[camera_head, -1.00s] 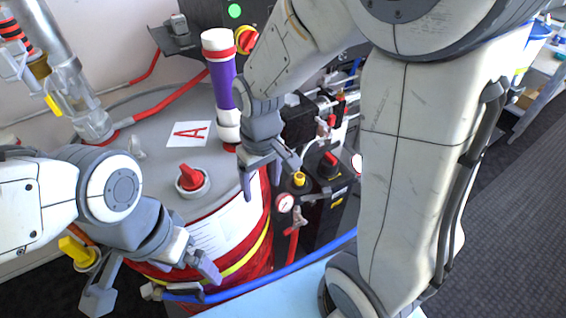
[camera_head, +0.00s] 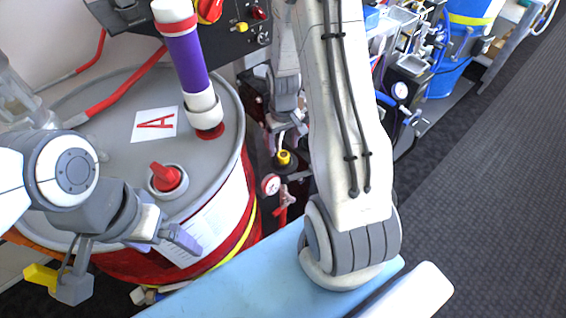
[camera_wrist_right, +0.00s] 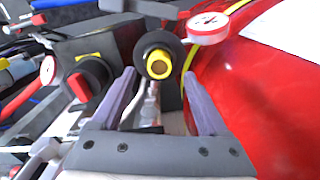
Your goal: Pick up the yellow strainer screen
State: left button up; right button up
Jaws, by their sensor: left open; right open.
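The yellow strainer screen (camera_head: 283,157) shows as a small yellow cap in a dark round fitting beside the red drum. It also shows in the right wrist view (camera_wrist_right: 158,64), ringed by black, in line with the gap between my right fingers. My right gripper (camera_wrist_right: 160,76) is open, with one finger on each side of the yellow piece; I cannot tell whether they touch it. In the head view my right gripper (camera_head: 286,130) is partly hidden by my arm. My left gripper (camera_head: 128,262) is open and empty in front of the drum.
The red drum (camera_head: 215,225) with a grey lid stands left of the fitting. A gauge (camera_wrist_right: 208,28) and a red-and-black knob (camera_wrist_right: 80,85) are close to my right fingers. A yellow handle (camera_head: 42,275) is by my left gripper. Dark floor lies at right.

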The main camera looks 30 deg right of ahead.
aim_at(284, 154)
notch_tip(284, 154, down, 4)
jog(key=shift+f, duration=0.1)
grip_shut()
dwell(0.4)
